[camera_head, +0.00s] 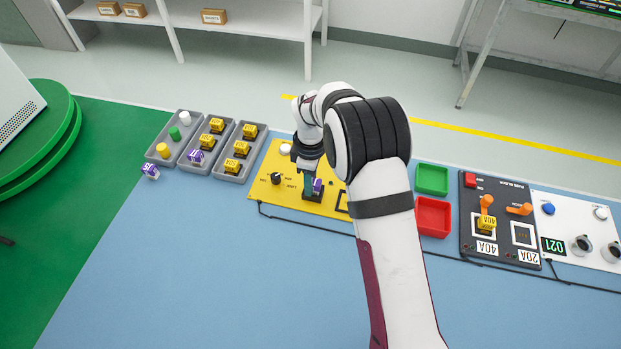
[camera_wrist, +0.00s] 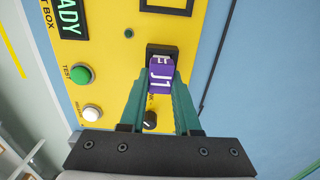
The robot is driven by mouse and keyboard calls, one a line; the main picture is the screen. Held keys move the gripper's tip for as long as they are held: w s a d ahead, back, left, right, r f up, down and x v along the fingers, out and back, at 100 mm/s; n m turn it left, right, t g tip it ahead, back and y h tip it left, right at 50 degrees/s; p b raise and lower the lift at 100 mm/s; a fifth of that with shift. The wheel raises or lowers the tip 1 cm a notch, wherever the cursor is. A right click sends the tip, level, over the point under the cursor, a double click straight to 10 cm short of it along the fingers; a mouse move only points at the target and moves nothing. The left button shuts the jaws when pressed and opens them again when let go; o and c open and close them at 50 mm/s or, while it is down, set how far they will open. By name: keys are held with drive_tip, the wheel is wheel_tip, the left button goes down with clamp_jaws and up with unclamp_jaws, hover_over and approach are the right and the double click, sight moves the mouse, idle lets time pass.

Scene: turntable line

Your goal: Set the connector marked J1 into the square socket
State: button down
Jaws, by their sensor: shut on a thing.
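My gripper (camera_wrist: 160,92) is shut on the purple connector (camera_wrist: 161,82), whose white label reads J1. In the head view the connector (camera_head: 318,186) shows just beside my gripper (camera_head: 310,187), over the yellow test box (camera_head: 268,188). A black socket block (camera_wrist: 156,48) on the box lies directly behind the connector in the wrist view. The connector covers most of it, so I cannot tell whether it is seated or just above. A black square outline (camera_wrist: 166,11) sits farther along the box and is cut off by the picture's edge.
The box carries a green button (camera_wrist: 80,74), a white button (camera_wrist: 92,113) and a black knob (camera_wrist: 150,119). Grey trays (camera_head: 228,167) stand left, with a loose purple connector (camera_head: 150,171) beside them. Green (camera_head: 432,179) and red (camera_head: 433,216) bins and a fuse panel (camera_head: 500,240) stand right.

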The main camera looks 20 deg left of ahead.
drive_tip(key=shift+f, duration=0.1)
drive_tip(key=c, duration=0.5)
unclamp_jaws()
drive_tip(key=shift+c, duration=0.2)
wheel_tip(320, 180, up, 16)
drive_tip(key=shift+f, duration=0.1)
